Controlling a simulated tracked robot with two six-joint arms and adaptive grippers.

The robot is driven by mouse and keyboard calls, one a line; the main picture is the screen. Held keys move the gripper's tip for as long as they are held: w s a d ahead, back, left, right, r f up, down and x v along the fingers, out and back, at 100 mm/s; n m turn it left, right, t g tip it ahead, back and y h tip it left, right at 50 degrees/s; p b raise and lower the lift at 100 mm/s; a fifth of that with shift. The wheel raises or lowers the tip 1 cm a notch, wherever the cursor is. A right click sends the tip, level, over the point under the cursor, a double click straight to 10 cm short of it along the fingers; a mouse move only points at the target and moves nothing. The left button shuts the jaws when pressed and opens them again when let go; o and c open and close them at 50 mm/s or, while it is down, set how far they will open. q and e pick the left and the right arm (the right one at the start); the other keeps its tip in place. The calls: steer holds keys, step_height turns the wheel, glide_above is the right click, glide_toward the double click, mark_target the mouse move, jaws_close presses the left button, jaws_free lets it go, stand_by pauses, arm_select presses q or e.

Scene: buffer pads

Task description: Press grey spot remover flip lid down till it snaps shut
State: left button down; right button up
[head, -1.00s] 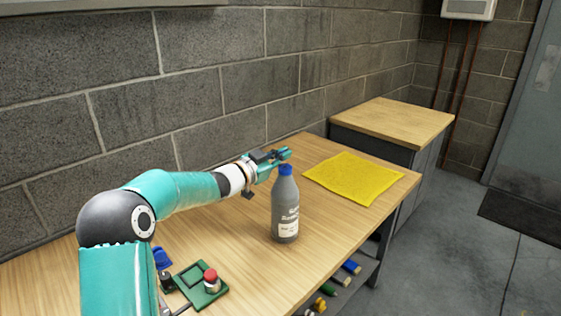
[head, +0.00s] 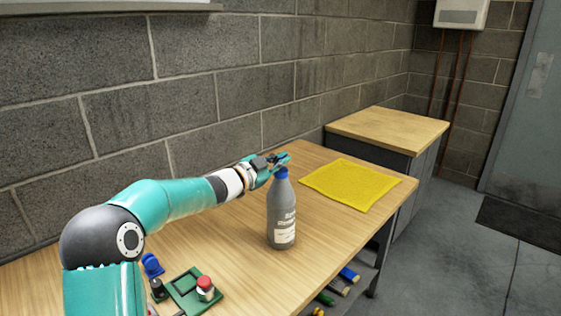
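The grey spot remover bottle (head: 281,215) stands upright on the wooden bench (head: 232,262), with a pale label on its front. Its blue lid (head: 281,173) is at the top; at this size I cannot tell whether the flip part is up or down. My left gripper (head: 282,161) is at lid height, just behind and above the lid in the picture. Whether it touches the lid is unclear. Its fingers are small and partly overlapped by the lid, so their opening cannot be made out. My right gripper is not in view.
A yellow cloth (head: 350,184) lies flat to the right of the bottle. A green board with a red button (head: 205,285) and a blue item (head: 152,265) are at the front left. A block wall runs behind. A lower shelf holds several cylinders.

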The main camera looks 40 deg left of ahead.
arm_select(q)
steer(key=c, duration=1.3)
jaws_free()
steer(key=s, duration=0.8)
steer(key=s+a, duration=0.1)
steer(key=s, duration=0.3)
